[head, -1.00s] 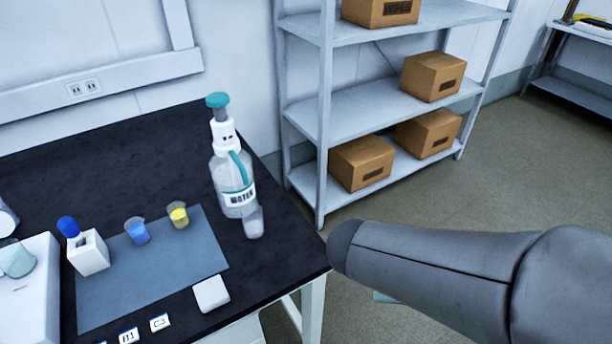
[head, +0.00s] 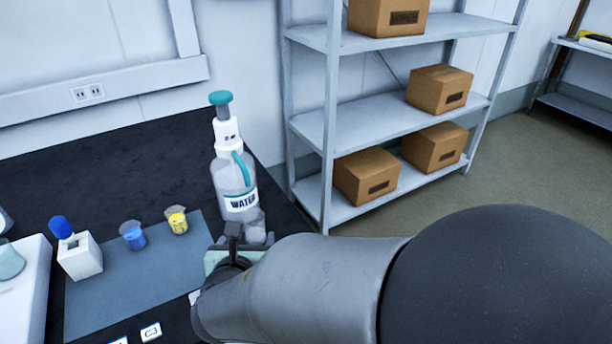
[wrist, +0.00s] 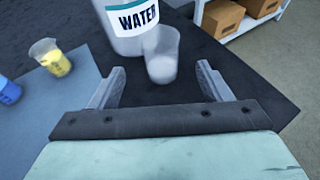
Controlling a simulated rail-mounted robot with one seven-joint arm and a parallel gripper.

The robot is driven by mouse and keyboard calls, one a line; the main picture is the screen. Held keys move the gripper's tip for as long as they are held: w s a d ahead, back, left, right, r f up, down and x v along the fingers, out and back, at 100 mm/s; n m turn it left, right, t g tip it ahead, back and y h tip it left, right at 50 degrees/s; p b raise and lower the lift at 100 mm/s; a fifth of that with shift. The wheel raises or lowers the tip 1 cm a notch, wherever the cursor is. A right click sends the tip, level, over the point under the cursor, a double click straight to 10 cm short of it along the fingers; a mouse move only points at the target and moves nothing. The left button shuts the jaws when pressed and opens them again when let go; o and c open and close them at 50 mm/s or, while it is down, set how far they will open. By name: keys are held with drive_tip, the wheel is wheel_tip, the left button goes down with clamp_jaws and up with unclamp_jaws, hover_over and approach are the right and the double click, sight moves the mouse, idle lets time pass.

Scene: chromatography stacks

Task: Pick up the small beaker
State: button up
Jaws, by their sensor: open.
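A small clear beaker (head: 256,231) stands on the black bench in front of the water bottle (head: 238,185). In the wrist view the clear beaker (wrist: 162,55) looks empty and upright, centred ahead of my gripper (wrist: 161,70). The two fingers are spread, one on either side of the beaker's line, with nothing between them but bare bench up to its base. In the head view my gripper (head: 240,240) partly hides the beaker's lower part. Two other small beakers, one with blue liquid (head: 133,236) and one with yellow liquid (head: 177,219), stand on the grey mat.
The bottle, labelled WATER, is right behind the clear beaker. The grey mat (head: 140,285) lies to the left, with a white block holding a blue-topped item (head: 80,255). The bench's right edge is close. A shelf with cardboard boxes (head: 367,177) stands beyond.

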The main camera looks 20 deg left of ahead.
sight(252, 231)
drive_tip(key=x, duration=0.8)
drive_tip(key=shift+b, duration=0.35)
drive_tip(key=shift+s, duration=0.1)
drive_tip(key=c, duration=1.1)
drive_tip(key=shift+r, duration=0.1)
drive_tip(key=shift+c, duration=0.2)
